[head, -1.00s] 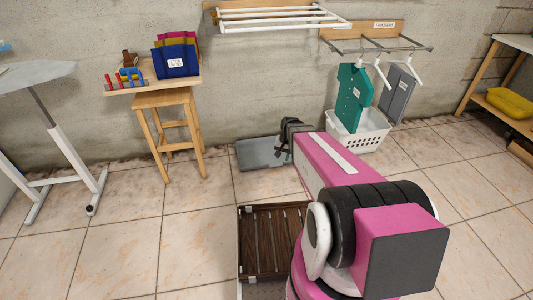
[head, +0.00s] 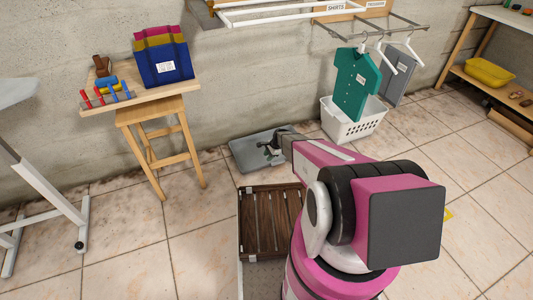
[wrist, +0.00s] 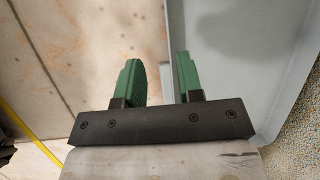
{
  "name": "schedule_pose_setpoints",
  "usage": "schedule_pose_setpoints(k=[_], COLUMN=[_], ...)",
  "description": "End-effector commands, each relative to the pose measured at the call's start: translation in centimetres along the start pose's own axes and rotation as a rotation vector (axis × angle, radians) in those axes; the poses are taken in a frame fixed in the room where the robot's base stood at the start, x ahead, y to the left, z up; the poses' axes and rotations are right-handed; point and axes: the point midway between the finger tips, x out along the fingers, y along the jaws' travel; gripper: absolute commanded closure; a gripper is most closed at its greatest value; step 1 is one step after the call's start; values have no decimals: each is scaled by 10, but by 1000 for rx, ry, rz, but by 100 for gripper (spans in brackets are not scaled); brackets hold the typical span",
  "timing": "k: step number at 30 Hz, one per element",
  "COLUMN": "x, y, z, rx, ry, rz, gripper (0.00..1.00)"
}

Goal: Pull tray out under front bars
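A shallow grey tray (head: 248,157) lies on the tiled floor by the wall, below the white front bars (head: 275,18). My gripper (head: 273,150) is low over the tray's right part in the head view, where my arm hides some of the tray. In the wrist view the gripper (wrist: 158,75) has its two green fingers apart. The tray's side rim (wrist: 170,30) runs between them, with bare floor to the left and the tray's inside to the right. I cannot tell whether either finger touches the rim.
A white basket (head: 350,122) and a hanging teal shirt (head: 355,75) are on the right. A dark slatted wooden deck (head: 270,220) is in front.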

Motion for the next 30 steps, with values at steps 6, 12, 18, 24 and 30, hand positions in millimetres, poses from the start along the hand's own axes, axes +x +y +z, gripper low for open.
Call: schedule_pose_setpoints(k=[6, 12, 18, 24, 30], x=[16, 15, 18, 32, 61], y=[-3, -3, -3, -4, -4], z=[-6, -6, -6, -7, -6], rx=[42, 41, 40, 40, 40], ry=[-8, -8, -8, -8, -9], rz=[-5, -5, -5, -5, -4], gripper=[66, 66, 66, 66, 66])
